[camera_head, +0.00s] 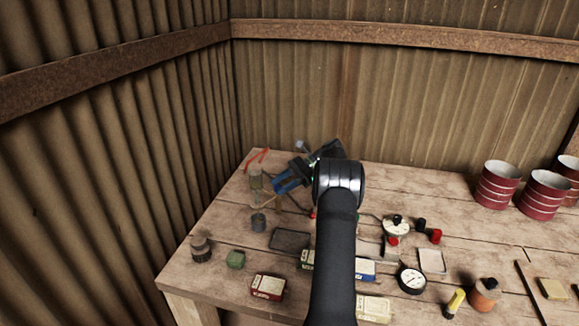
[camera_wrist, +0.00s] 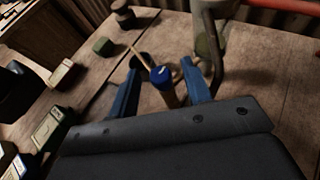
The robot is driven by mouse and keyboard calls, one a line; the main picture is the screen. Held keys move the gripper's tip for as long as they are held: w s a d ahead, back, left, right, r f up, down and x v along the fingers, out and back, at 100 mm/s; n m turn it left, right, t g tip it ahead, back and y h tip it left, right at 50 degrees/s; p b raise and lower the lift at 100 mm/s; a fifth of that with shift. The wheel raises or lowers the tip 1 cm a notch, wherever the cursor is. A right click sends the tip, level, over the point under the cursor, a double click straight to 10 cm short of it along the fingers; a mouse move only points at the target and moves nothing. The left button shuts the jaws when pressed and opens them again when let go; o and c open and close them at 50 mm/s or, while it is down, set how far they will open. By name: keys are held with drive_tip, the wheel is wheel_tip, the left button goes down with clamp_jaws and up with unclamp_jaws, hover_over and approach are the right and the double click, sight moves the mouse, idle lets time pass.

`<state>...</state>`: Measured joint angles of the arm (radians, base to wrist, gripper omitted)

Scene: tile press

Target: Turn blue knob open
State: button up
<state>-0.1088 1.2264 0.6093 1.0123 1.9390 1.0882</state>
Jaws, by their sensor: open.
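In the wrist view the blue knob (camera_wrist: 161,76) is a round blue cap with a pale mark, on top of a short tan-brown post. My gripper (camera_wrist: 160,63) is open, with one blue finger on each side of the knob. Gaps show between the knob and both fingers; whether the fingers are at its height I cannot tell. In the head view my gripper (camera_head: 281,188) is over the back left of the table, and I cannot make out the knob there.
A greenish upright cylinder (camera_wrist: 207,42) with a bent pipe stands close by the right finger. A red bar (camera_wrist: 292,5) lies behind it. Small boxes and a round gauge (camera_head: 411,280) crowd the front.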

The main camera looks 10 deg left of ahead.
drive_tip(key=m+t, duration=0.1)
drive_tip(key=m+t+y, duration=0.1)
drive_tip(key=shift+s+d+m+y, duration=0.15)
drive_tip(key=shift+s+m+y, duration=0.05)
drive_tip(key=shift+m+y, duration=0.1)
drive_tip(key=m+t, duration=0.1)
drive_tip(key=t, duration=0.1)
drive_tip(key=m+t, duration=0.2)
drive_tip(key=m+t+y, duration=0.1)
drive_tip(key=shift+s+m+t, duration=0.3)
drive_tip(key=shift+t, duration=0.1)
drive_tip(key=v, duration=1.8)
drive_tip(key=a+r+h, duration=0.8)
drive_tip(key=a+r, duration=0.2)
drive_tip(key=r, duration=0.1)
drive_tip(key=shift+h, duration=0.4)
drive_tip(key=shift+s+a, duration=0.1)
